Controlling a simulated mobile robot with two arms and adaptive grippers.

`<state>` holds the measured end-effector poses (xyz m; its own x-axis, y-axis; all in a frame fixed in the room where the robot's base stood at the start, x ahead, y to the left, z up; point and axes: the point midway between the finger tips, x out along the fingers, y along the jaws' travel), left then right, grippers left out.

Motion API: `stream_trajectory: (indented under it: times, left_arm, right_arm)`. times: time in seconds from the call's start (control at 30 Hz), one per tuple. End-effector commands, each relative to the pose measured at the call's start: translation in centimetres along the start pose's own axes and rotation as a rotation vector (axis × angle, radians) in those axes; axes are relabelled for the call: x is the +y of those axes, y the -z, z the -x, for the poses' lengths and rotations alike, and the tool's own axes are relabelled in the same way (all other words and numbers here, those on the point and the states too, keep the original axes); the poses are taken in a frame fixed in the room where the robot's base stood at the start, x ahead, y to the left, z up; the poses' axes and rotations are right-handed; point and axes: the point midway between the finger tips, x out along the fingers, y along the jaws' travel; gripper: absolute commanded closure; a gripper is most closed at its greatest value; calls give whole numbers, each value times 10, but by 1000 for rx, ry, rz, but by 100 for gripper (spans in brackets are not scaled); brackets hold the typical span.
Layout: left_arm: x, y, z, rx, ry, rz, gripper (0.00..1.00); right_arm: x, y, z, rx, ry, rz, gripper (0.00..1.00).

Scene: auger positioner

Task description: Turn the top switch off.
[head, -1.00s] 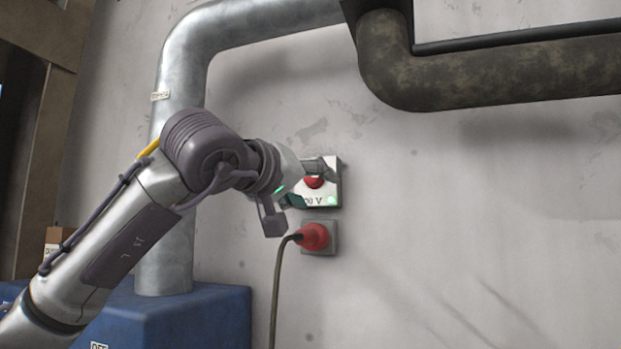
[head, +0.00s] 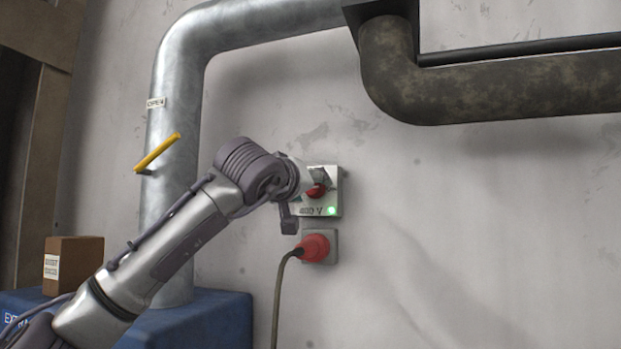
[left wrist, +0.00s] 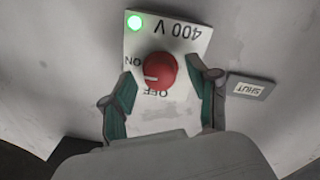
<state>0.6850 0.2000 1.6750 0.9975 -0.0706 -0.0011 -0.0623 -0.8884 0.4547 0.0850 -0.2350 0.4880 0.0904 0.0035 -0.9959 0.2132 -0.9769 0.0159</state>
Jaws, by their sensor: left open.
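The top switch is a red round knob (head: 317,191) on a pale wall plate (head: 335,200) marked 400 V. In the left wrist view the knob (left wrist: 158,70) appears upside down, with ON and OFF printed beside it. Its white mark points toward the ON side. A green light (left wrist: 135,23) on the plate is lit. My left gripper (left wrist: 162,74) is open, with one teal-padded finger on each side of the knob. Gaps show between the fingers and the knob. In the head view the gripper partly hides the plate. My right gripper is not in view.
A red plug (head: 313,248) with a hanging cable sits in a socket just below the switch. A metal pipe (head: 172,200) with a yellow lever (head: 158,152) stands left. A dark pipe (head: 480,95) runs above right. A cardboard box (head: 75,262) rests on a blue case (head: 210,312).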

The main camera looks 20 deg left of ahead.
Motion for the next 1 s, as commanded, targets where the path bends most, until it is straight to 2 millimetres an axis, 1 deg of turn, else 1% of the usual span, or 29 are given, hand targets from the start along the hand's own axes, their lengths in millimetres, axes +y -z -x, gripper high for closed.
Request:
stream_trajectory:
  times: [0.03, 0.13, 0.4, 0.67, 0.7, 0.77, 1.0]
  left_arm:
    - [0, 1, -4, -1, 1, 1, 40]
    - [0, 0, -8, -1, 0, 0, 40]
    - [0, -1, -9, 0, 0, 0, 40]
    - [0, -1, -9, 0, 0, 0, 83]
    - [0, 0, -9, 0, 0, 0, 90]
    - [0, 0, -9, 0, 0, 0, 98]
    - [0, 0, -9, 1, 0, 0, 99]
  right_arm:
    - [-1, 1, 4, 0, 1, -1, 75]
    - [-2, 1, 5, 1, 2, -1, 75]
    - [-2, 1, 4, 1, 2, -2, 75]
    - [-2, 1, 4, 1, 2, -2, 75]
    - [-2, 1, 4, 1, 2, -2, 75]
    - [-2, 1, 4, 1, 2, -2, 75]
    - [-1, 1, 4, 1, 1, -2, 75]
